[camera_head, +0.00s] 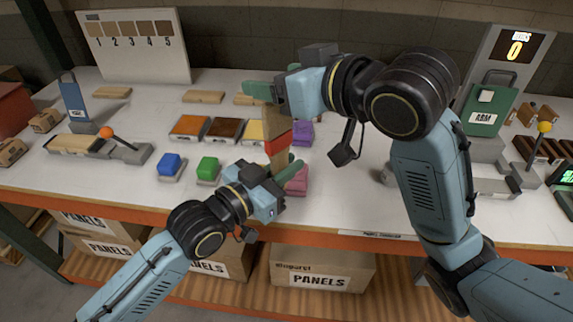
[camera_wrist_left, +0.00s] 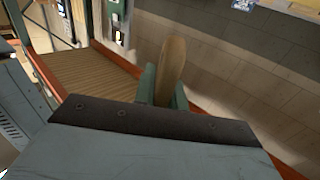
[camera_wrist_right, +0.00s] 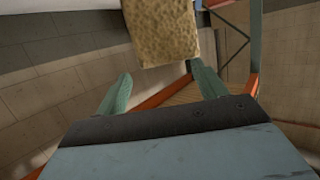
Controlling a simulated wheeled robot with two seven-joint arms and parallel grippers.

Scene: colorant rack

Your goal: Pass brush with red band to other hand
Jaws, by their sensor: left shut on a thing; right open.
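The brush with the red band (camera_head: 278,141) stands roughly upright above the table in the head view, its bristle end up. My left gripper (camera_head: 287,172) is shut on its lower part, and the wooden handle (camera_wrist_left: 173,62) shows between the green fingers in the left wrist view. My right gripper (camera_head: 266,97) is at the upper end of the brush, with its fingers apart. In the right wrist view the tan bristle block (camera_wrist_right: 162,30) lies ahead of the open fingers, across the gap between them. Whether a finger touches it is unclear.
Colour trays (camera_head: 225,130), a blue block (camera_head: 170,163), a green block (camera_head: 208,169) and a purple block (camera_head: 301,133) are on the white table near the brush. A lever with an orange knob (camera_head: 106,132) is at left. The table centre right of the blocks is clear.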

